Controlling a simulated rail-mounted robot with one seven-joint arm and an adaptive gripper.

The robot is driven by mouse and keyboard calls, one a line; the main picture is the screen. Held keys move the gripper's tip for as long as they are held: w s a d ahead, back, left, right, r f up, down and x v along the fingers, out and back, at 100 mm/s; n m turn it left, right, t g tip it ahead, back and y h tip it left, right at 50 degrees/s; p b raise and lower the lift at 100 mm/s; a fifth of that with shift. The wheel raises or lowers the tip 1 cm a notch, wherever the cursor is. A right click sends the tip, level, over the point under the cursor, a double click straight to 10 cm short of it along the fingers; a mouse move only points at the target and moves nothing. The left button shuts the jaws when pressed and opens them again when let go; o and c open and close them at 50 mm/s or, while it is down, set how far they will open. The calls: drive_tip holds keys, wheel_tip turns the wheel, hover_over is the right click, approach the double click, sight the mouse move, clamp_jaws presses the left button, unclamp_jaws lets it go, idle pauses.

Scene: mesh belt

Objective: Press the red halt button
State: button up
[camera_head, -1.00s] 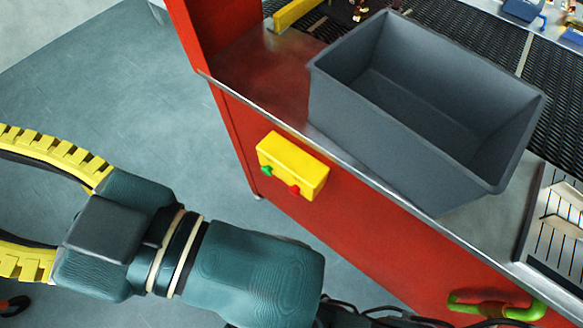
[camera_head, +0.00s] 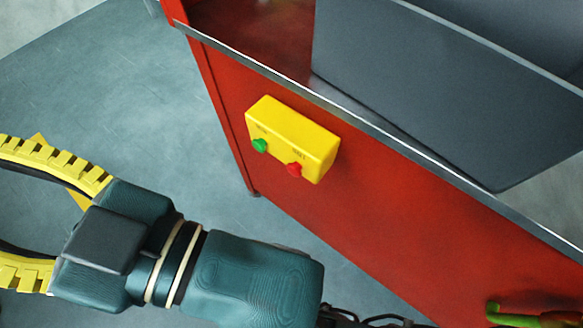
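The red halt button (camera_head: 294,170) sits at the lower right of a yellow control box (camera_head: 292,138). The box is fixed to the red side panel of the bench, below its metal edge. A green button (camera_head: 260,146) is on the same box, left of the red one. My arm reaches in from the left below the box, apart from it. My gripper is out of view beyond the bottom edge; only dark cables show there.
A grey bin (camera_head: 420,90) stands on the bench top above the box. The red side panel (camera_head: 400,210) runs down to the right. A green handle (camera_head: 530,316) is at the lower right. The floor (camera_head: 130,100) at left is clear.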

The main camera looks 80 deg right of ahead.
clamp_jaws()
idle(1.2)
